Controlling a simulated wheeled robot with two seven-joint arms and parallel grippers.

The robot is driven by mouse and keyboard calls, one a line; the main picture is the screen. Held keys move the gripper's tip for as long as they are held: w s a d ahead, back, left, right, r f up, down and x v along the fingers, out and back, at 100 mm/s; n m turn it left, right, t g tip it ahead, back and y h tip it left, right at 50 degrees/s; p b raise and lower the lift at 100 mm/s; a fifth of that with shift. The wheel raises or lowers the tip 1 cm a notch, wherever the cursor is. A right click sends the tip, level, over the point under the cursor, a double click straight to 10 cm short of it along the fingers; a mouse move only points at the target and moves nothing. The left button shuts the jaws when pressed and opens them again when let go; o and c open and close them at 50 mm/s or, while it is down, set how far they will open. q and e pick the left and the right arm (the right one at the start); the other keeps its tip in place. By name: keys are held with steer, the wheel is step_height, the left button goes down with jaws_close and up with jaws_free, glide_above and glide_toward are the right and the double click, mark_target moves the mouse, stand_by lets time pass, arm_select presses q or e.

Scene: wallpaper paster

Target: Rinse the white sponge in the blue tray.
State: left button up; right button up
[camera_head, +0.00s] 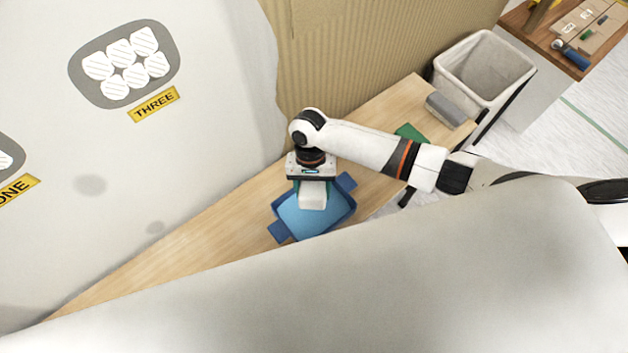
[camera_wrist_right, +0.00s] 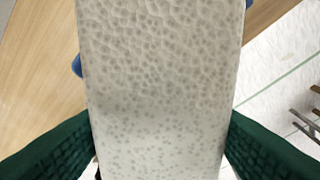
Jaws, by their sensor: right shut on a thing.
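The white sponge (camera_head: 312,195) is a pale block held over the blue tray (camera_head: 300,222) on the wooden bench. In the right wrist view the sponge (camera_wrist_right: 160,80) fills the middle, with a pitted surface. My right gripper (camera_head: 312,182) is shut on the sponge, with a green finger on each side of it (camera_wrist_right: 160,140). Whether the sponge touches the tray's inside I cannot tell. My left gripper is not in view.
A green pad (camera_head: 409,132) and a grey block (camera_head: 446,109) lie on the bench (camera_head: 215,230) to the right. A grey bin (camera_head: 484,68) stands beyond the bench's end. A wall with labels is at left. A large pale surface covers the bottom of the head view.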

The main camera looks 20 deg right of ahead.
steer(key=b+x, duration=0.2)
steer(key=shift+w+f+b, duration=0.2)
steer(key=shift+f+b, duration=0.1)
steer(key=shift+f, duration=0.05)
step_height(320, 180, down, 6)
steer(key=b, duration=0.4)
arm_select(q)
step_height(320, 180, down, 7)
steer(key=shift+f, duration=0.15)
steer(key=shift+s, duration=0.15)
arm_select(e)
steer(key=shift+f, duration=0.15)
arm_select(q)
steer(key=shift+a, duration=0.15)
arm_select(e)
steer(key=shift+f, duration=1.35)
